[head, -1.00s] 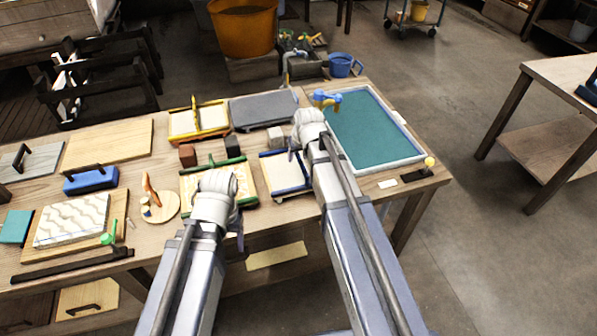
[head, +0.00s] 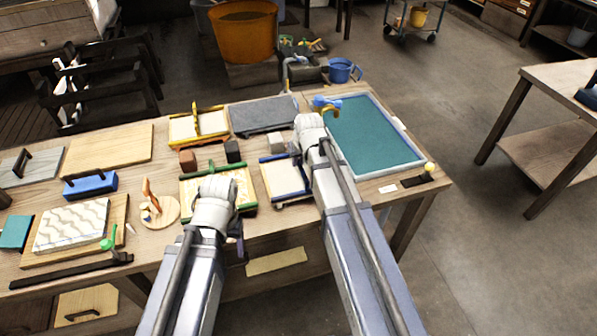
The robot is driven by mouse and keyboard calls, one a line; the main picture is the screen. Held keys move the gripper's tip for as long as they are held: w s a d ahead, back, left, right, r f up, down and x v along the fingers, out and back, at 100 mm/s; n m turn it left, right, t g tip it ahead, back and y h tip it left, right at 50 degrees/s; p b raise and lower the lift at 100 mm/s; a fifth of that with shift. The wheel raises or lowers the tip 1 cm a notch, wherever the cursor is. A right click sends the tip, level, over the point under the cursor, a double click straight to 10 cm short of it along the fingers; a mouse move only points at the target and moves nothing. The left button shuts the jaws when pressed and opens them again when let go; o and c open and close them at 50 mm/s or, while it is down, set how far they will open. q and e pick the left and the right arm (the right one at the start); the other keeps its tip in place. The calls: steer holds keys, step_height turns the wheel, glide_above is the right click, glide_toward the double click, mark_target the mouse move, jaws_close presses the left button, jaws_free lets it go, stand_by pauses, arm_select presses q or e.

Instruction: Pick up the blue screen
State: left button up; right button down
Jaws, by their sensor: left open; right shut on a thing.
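The blue screen (head: 281,178), a pale panel with blue bars along its far and near edges, is at the middle of the table. My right arm covers its right end. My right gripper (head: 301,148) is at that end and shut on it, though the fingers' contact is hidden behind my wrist. Whether the screen is clear of the tabletop is hard to tell. My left gripper (head: 217,188) is open and appears over the near part of the green screen (head: 194,192); its fingertips are mostly hidden.
A yellow screen (head: 184,127) and a grey slab (head: 262,117) lie behind. Small blocks, including a grey block (head: 277,141), stand nearby. A teal-floored tray (head: 370,137) fills the table's right end, with a blue and yellow item (head: 326,104) at its corner.

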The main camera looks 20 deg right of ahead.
steer(key=shift+r, duration=0.1)
step_height(320, 180, up, 10)
steer(key=p, duration=1)
